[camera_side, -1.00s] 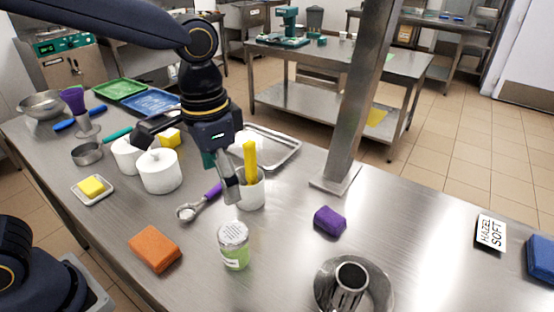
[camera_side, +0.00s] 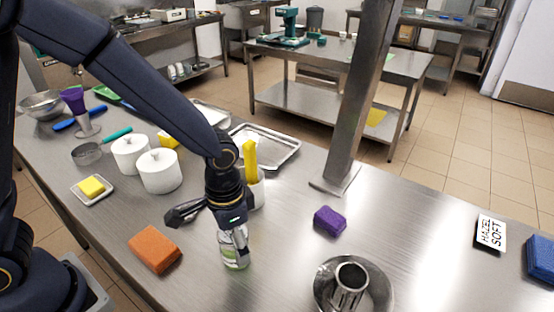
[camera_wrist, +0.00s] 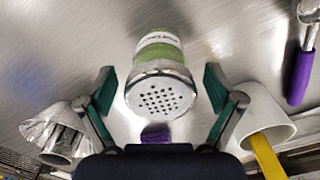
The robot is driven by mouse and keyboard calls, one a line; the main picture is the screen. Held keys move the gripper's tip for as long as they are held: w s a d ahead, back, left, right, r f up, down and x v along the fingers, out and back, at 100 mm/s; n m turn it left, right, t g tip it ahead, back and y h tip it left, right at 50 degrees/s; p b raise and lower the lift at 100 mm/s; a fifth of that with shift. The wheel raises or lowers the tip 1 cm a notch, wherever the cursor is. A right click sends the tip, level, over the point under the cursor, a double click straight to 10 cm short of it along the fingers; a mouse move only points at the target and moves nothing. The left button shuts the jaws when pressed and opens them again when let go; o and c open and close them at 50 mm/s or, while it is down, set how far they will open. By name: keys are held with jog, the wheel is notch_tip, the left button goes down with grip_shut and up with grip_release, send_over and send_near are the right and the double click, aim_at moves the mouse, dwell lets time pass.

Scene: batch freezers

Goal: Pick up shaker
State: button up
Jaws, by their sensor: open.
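The shaker (camera_side: 235,250) stands on the steel table in the side view, with a clear body and a green and white label. In the wrist view the shaker (camera_wrist: 160,85) shows its perforated metal lid facing the camera, between the two fingers. My gripper (camera_wrist: 158,95) is open, with one green-padded finger on each side of the shaker and a gap on both sides. In the side view my gripper (camera_side: 232,228) is over the shaker and hides its top.
A white cup (camera_wrist: 262,110) with a yellow-handled tool stands close beside my right finger in the wrist view. A metal cup on a round dish (camera_side: 352,285), a purple block (camera_side: 329,220) and an orange sponge (camera_side: 154,249) lie around. A purple-handled scoop (camera_wrist: 301,75) is near.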

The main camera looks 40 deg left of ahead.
notch_tip(320, 180, down, 2)
jog(key=shift+f, duration=0.15)
jog(key=c, duration=1.3)
